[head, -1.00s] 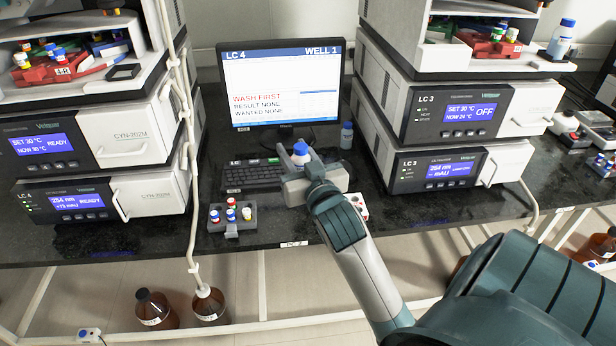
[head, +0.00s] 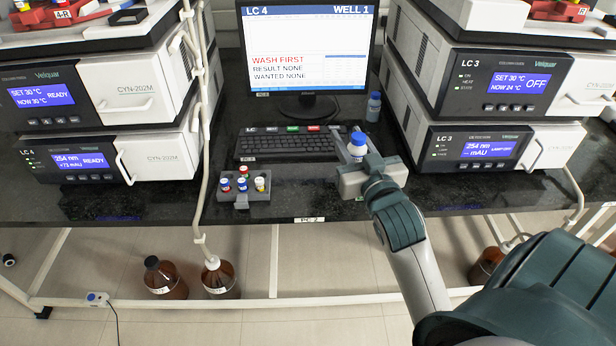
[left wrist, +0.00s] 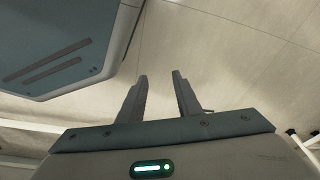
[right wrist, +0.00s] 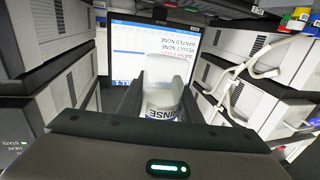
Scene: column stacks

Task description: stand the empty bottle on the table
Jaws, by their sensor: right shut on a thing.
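My right gripper (head: 360,160) is shut on a bottle with a blue cap (head: 357,141), above the bench to the right of the keyboard. The right wrist view shows the whitish bottle (right wrist: 165,85) between the fingers, with a label reading RINSE. The gripper hides its lower part in the head view, so I cannot tell whether its base touches the black table (head: 450,190). Its contents are not clear. My left gripper (left wrist: 162,88) shows only in its wrist view, fingers apart, empty, with floor behind.
A second blue-capped bottle (head: 373,107) stands behind, beside the monitor (head: 305,50). The keyboard (head: 288,146) and a vial rack (head: 243,187) are to the left. Instrument stacks (head: 495,145) flank the space. Brown bottles (head: 220,278) stand below the bench.

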